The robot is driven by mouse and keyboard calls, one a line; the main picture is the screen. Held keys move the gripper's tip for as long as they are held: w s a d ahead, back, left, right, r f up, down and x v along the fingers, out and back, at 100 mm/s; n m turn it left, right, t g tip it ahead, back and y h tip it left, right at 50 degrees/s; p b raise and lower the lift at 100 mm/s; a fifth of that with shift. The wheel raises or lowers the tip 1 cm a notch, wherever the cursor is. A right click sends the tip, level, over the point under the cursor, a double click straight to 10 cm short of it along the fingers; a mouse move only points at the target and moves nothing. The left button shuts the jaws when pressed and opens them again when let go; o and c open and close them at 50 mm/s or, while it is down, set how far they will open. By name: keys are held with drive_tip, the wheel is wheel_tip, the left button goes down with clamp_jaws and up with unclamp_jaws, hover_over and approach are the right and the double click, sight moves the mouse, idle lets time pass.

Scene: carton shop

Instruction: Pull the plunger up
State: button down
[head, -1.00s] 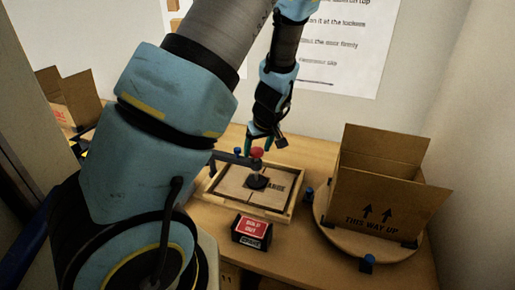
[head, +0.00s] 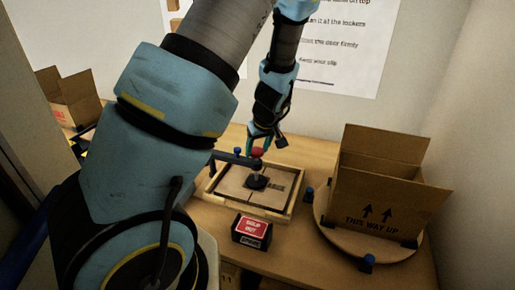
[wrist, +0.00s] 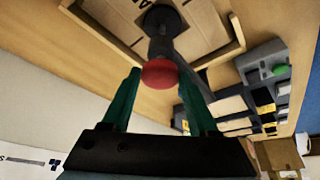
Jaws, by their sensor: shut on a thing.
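The plunger has a red knob (head: 257,153) on a dark stem, with a black round foot (head: 256,183) on a flat cardboard sheet (head: 232,186) in a wooden frame (head: 285,213). A dark side arm (head: 230,158) meets the stem. My gripper (head: 258,147) is at the knob, with its green fingers on either side. In the wrist view the red knob (wrist: 160,74) sits between the tips of my gripper (wrist: 160,80), which is shut on it. The stem (wrist: 160,45) runs from the knob to the foot. The foot appears down on the cardboard.
A red-and-black "SOLD OUT" box (head: 252,231) stands in front of the frame. An open carton (head: 385,200) stands on a round wooden turntable (head: 325,225) at the right. Another open carton (head: 75,100) is at far left. A wall with a printed sheet (head: 335,45) is behind.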

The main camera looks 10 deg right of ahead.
wheel_tip(320, 180, up, 5)
drive_tip(key=p, duration=0.2)
drive_tip(key=shift+r+p, duration=0.15)
drive_tip(key=shift+p, duration=0.25)
drive_tip(key=shift+w+r, duration=0.15)
drive_tip(key=shift+r, duration=0.05)
drive_tip(key=shift+c, duration=2.2)
unclamp_jaws()
drive_tip(key=shift+r, duration=0.15)
drive_tip(key=shift+o, duration=1.4)
drive_tip(key=b+v, duration=0.1)
drive_tip(key=v, duration=0.9)
drive_tip(key=shift+s+r, duration=0.2)
drive_tip(key=shift+s, duration=0.1)
drive_tip(key=shift+d, duration=0.1)
